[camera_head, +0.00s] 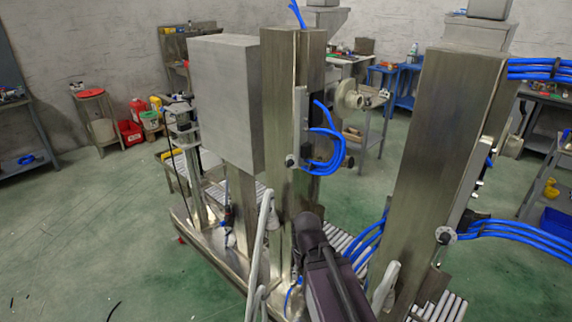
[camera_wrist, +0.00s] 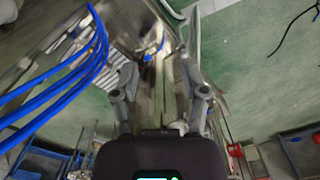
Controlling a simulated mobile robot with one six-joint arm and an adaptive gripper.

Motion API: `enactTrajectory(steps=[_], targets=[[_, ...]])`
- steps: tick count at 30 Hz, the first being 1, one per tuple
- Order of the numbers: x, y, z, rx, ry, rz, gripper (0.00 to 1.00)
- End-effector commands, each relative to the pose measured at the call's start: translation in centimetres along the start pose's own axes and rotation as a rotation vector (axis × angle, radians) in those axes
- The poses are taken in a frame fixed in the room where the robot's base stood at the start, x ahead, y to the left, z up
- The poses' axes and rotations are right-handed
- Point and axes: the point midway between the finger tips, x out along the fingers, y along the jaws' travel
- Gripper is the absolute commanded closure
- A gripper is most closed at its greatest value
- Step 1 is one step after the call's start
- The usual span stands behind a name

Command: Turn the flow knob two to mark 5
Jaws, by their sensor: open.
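A small dark knob on a pale round dial (camera_head: 445,236) sits low on the right metal column (camera_head: 412,170). Another small dark knob (camera_head: 291,161) sits at the edge of the left metal column (camera_head: 279,130). I cannot read any marks or labels, so I cannot tell which is flow knob two. My gripper (camera_wrist: 158,66) is open in the wrist view, its two grey fingers apart with nothing held between them. Metal parts of the machine and the green floor lie beyond the fingers. No knob can be made out in the wrist view.
Blue hoses (camera_head: 328,140) loop beside the left column, and more blue hoses (camera_head: 520,232) run right from the right column. A grey box (camera_head: 226,104) stands left of the columns. Rollers (camera_head: 440,306) lie low at the right. The green floor at left is mostly clear.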

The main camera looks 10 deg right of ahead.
Motion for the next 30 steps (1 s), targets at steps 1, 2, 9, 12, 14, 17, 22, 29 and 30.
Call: enactTrajectory(steps=[1, 2, 9, 12, 14, 17, 22, 29, 30], targets=[[0.0, 0.0, 0.0, 0.000, 0.000, 0.000, 0.43], [0.0, 0.0, 0.0, 0.000, 0.000, 0.000, 0.43], [0.0, 0.0, -0.3, -0.022, 0.002, 0.017, 0.31], [-0.1, 0.2, -0.9, -0.067, 0.006, 0.055, 0.31], [-0.1, 0.9, -1.4, -0.103, 0.009, 0.091, 0.31], [-0.4, 1.3, -2.6, -0.200, 0.011, 0.175, 0.31], [-1.4, 1.7, -5.5, -0.434, 0.002, 0.376, 0.31], [-4.5, 1.1, -10.1, -0.793, -0.068, 0.702, 0.31], [-5.1, 0.9, -10.9, -0.853, -0.088, 0.759, 0.31]])
